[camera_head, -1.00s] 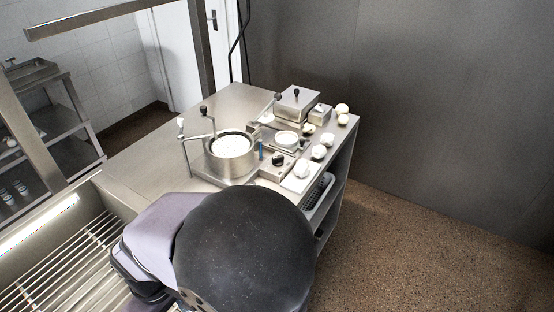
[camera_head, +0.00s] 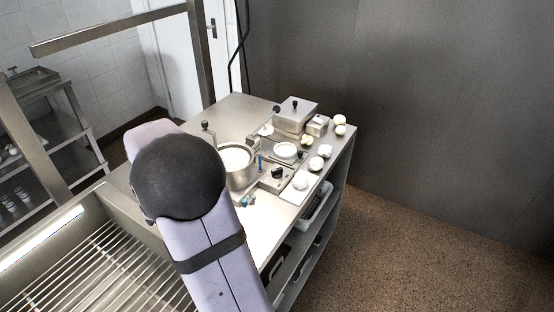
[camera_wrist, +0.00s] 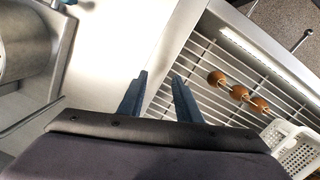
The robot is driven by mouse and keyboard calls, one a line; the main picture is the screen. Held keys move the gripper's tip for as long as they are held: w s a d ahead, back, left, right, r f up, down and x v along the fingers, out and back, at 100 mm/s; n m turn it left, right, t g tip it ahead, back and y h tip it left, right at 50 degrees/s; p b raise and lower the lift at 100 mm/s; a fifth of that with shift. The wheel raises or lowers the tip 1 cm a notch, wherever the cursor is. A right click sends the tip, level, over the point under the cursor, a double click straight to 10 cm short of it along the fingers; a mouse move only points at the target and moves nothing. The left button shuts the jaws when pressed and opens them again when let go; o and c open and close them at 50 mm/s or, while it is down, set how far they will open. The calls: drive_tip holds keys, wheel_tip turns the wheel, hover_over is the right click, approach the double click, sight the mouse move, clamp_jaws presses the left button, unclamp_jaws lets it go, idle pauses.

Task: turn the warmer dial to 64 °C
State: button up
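A black dial (camera_head: 278,172) sits on a low steel unit beside the round steel pot (camera_head: 240,178) in the head view. Its markings are too small to read, so I cannot tell its setting. A second dark knob (camera_head: 277,109) shows at the left of a lidded steel box (camera_head: 297,115). I cannot tell which knob is the warmer's. My gripper (camera_wrist: 160,78) shows in the wrist view with two blue fingers apart and nothing between them. It points over the counter edge and wire rack, away from either knob. In the head view my arm hides most of it.
White round pieces (camera_head: 316,163) stand along the counter's right side. A white dish (camera_head: 285,150) is behind the dial. In the wrist view, brown round pieces (camera_wrist: 239,93) lie on the wire rack (camera_wrist: 200,58), beside a white perforated basket (camera_wrist: 298,148).

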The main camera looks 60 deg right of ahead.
drive_tip(key=d+r+n+p, duration=0.1)
drive_tip(key=d+r+p, duration=0.15)
drive_tip(key=d, duration=0.65)
wheel_tip(320, 180, up, 3)
drive_tip(key=n+p, duration=0.7)
hover_over(277, 169)
drive_tip(key=shift+s+a+f+t+y, duration=0.1)
drive_tip(key=shift+a+t+y, duration=0.2)
drive_tip(key=shift+d+f, duration=0.1)
drive_tip(key=shift+d, duration=0.25)
drive_tip(key=shift+f+p, duration=1.15)
drive_tip(key=shift+f, duration=2.5)
clamp_jaws()
